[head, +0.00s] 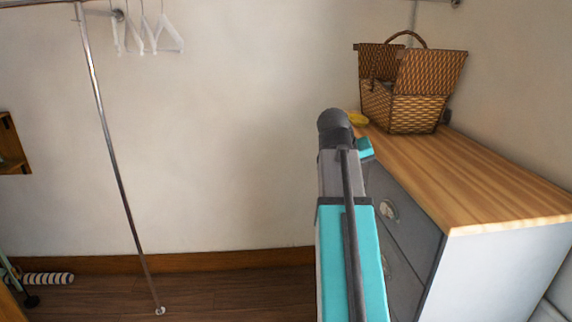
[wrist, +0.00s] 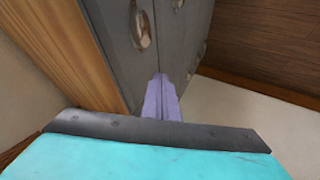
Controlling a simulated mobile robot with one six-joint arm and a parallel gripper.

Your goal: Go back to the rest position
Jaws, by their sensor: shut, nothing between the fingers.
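My gripper (wrist: 161,90) shows in the wrist view as two pale purple fingers, shut against each other with nothing between them. It points along the grey drawer fronts of the dresser (wrist: 105,50); I cannot tell how small the gap is. In the head view my turquoise and grey arm stretches forward along the left side of the dresser (head: 500,262), and the gripper's fingers are hidden there.
A metal pole (head: 110,155) stands left, near white hangers (head: 148,35). The floor (head: 240,295) between pole and arm is clear.

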